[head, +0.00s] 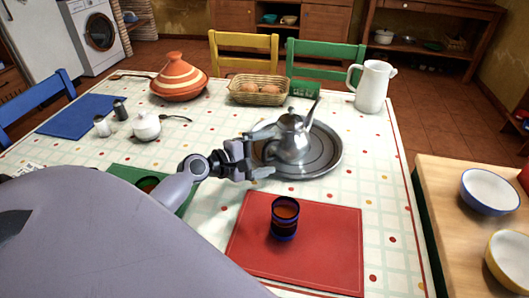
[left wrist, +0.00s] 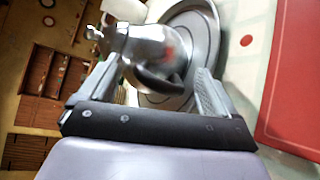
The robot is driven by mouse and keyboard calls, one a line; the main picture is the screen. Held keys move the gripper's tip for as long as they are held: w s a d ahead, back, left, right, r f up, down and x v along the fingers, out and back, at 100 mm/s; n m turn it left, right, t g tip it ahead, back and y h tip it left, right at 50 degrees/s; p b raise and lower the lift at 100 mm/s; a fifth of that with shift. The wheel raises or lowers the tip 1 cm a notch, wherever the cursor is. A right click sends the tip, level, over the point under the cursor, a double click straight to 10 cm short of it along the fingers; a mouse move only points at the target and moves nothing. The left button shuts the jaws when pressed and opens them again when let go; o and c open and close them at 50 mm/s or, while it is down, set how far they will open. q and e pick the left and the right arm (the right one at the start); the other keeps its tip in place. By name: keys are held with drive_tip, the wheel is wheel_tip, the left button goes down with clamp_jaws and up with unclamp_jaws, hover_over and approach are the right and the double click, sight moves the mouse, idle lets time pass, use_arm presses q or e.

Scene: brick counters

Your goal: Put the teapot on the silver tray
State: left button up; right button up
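The silver teapot (head: 289,138) stands upright, apparently on the round silver tray (head: 327,160), with its spout to the upper right. In the left wrist view the teapot (left wrist: 145,45) shows ahead of the fingers, its dark handle (left wrist: 158,82) toward me, with the tray (left wrist: 207,28) around and behind it. My left gripper (head: 263,154) is at the teapot's left, handle side. Its fingers (left wrist: 150,88) are spread apart, with the handle between them and space beside it. The exact contact under the teapot is hidden. My right gripper is not in view.
A red placemat (head: 320,240) with a dark cup (head: 285,215) lies in front of the tray. A white sugar bowl (head: 146,126), tagine (head: 180,77), bread basket (head: 258,89) and white pitcher (head: 372,86) stand around the table. A wooden counter (head: 450,210) is at right.

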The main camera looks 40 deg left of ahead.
use_arm(q)
drive_tip(key=v, duration=1.2)
drive_tip(key=shift+b, duration=0.3)
idle(0.3)
